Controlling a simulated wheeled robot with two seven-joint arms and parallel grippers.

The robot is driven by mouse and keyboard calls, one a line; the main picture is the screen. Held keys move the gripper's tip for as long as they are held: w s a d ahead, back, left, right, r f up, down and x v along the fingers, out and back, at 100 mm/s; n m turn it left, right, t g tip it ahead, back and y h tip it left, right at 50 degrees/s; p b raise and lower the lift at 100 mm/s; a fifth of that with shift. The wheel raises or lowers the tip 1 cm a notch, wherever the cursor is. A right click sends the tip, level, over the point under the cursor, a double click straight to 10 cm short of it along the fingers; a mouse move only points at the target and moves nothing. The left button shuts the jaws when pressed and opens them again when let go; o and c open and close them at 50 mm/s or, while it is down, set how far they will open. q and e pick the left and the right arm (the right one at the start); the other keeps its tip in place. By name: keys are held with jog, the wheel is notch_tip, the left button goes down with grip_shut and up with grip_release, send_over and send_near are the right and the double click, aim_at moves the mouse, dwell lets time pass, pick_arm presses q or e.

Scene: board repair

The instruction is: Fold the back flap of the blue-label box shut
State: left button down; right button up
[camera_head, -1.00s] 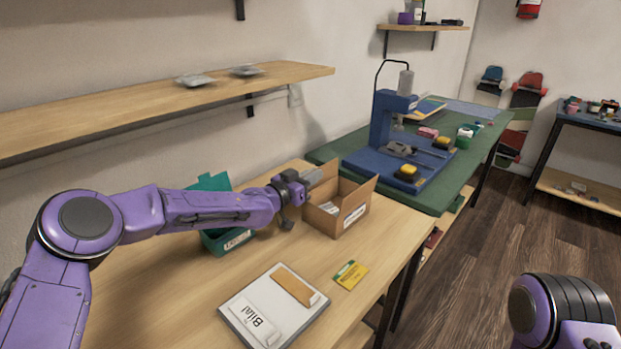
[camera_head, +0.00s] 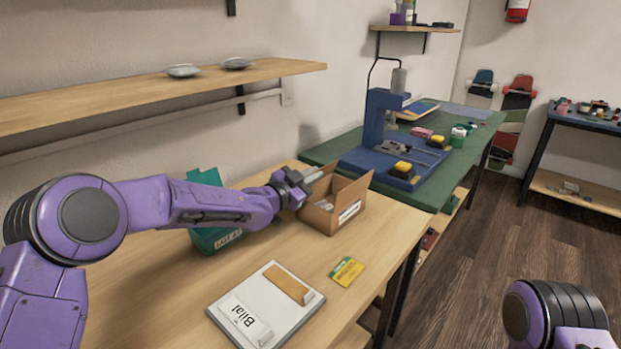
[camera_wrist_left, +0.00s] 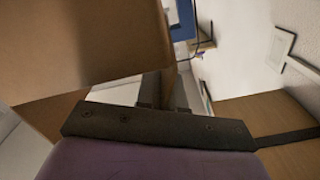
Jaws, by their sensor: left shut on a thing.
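The open cardboard box (camera_head: 318,218) stands on the wooden table, with a pale label (camera_head: 349,211) on its right-hand side; the label's blue is hard to make out. One flap (camera_head: 352,190) stands up at the box's right. My left gripper (camera_head: 312,176) is at the box's back left, its fingers reaching over the rim. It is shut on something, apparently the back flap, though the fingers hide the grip. In the left wrist view the cardboard (camera_wrist_left: 80,45) fills the upper left, close to the dark fingers (camera_wrist_left: 166,88). My right gripper is out of view.
A green open box (camera_head: 216,238) stands left of the cardboard box, behind my left forearm. A white board (camera_head: 238,304) and a yellow card (camera_head: 346,271) lie in front. A blue press stand (camera_head: 379,135) is on the green mat (camera_head: 322,152). A shelf (camera_head: 120,98) runs above.

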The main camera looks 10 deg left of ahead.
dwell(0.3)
pick_arm(q)
jog(key=c, duration=1.3)
grip_release()
jog(key=shift+c, duration=0.2)
jog(key=v, duration=1)
jog(key=shift+s+a, duration=0.2)
jog(key=shift+s, duration=0.05)
